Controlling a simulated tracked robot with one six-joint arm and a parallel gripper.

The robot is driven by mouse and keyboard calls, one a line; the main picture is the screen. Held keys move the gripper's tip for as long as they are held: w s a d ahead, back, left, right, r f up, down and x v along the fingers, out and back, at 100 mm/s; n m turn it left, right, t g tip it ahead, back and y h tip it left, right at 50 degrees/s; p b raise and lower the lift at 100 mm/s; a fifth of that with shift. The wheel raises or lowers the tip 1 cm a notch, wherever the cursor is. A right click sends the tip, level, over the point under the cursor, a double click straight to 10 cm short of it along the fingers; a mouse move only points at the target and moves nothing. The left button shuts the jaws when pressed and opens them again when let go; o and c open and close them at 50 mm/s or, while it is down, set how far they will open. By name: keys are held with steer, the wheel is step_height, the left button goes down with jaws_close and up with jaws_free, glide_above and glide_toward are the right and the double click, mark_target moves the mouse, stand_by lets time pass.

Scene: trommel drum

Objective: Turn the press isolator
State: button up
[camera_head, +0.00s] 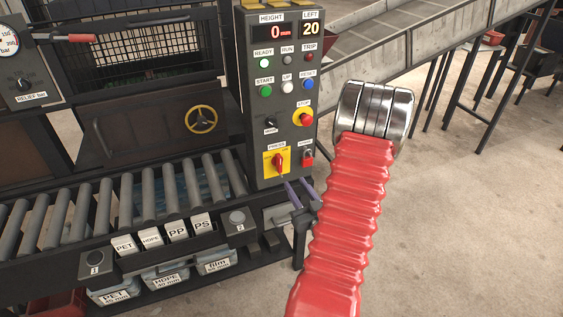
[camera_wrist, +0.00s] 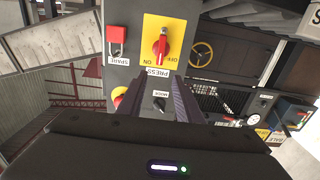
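The press isolator is a red rotary handle (camera_head: 278,163) on a yellow plate, low on the left of the grey control panel. The wrist view is upside down and shows the handle (camera_wrist: 161,45) close up, nearly upright in the picture, with ON and OFF marks on the plate. My gripper (camera_head: 303,194) is just below and right of the isolator in the head view. In the wrist view my gripper (camera_wrist: 160,88) has its two dark fingers apart, with nothing between them. The fingertips stop short of the handle and do not appear to touch it.
A red padlock (camera_wrist: 117,40) hangs beside the isolator on the SPARE point. The mode knob (camera_head: 270,123) and red stop button (camera_head: 306,119) sit above on the panel. A roller conveyor (camera_head: 120,205) runs left. Floor on the right is open.

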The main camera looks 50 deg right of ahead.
mark_target(281, 160)
stand_by(0.4)
steer(key=x, duration=1.3)
steer(key=shift+w+d, duration=0.2)
steer(key=shift+w, duration=0.1)
jaws_close()
